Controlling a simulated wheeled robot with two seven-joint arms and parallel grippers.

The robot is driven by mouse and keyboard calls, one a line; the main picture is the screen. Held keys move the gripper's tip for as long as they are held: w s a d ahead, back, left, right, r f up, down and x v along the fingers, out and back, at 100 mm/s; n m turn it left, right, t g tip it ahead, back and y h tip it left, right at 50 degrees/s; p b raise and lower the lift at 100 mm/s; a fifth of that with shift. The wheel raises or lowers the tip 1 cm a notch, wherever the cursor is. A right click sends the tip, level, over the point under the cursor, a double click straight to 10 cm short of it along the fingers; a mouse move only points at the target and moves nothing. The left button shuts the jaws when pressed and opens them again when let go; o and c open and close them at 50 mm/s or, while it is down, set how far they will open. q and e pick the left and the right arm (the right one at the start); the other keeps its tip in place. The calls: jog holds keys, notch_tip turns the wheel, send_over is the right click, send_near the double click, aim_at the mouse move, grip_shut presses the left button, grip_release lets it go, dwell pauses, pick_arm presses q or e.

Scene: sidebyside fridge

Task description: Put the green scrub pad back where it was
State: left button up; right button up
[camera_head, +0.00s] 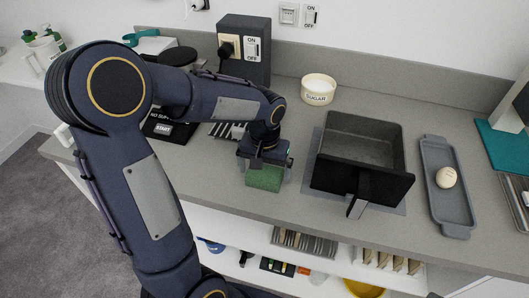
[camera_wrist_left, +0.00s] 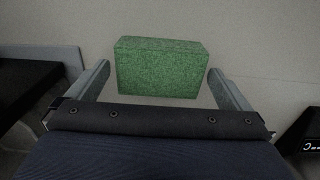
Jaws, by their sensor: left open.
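The green scrub pad (camera_head: 264,178) is a small green block on the grey counter (camera_head: 300,222), near its front edge. My left gripper (camera_head: 266,168) is right above and behind it in the head view, and hides its upper part. In the left wrist view the pad (camera_wrist_left: 160,68) sits between the fingers of the left gripper (camera_wrist_left: 165,82). The gripper is open, and a gap shows between the pad and each finger. My right gripper is not in view.
A dark open bin (camera_head: 362,147) with a handle stands on a mat right of the pad. A sugar bowl (camera_head: 318,90) is behind. A grey tray (camera_head: 446,205) holding a pale round item is further right. An open shelf (camera_head: 300,262) lies below the counter.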

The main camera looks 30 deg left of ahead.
aim_at(264, 173)
pick_arm(q)
notch_tip(264, 173, up, 10)
jog(key=s+d+t+h, duration=0.2)
jog(key=s, duration=0.6)
jog(key=s+d+f+m+t+h, duration=0.1)
jog(key=s+d+t, duration=0.1)
jog(key=s, duration=0.7)
jog(key=shift+f+t+h, duration=0.25)
jog(key=shift+t+h, duration=0.15)
jog(key=shift+t, duration=0.4)
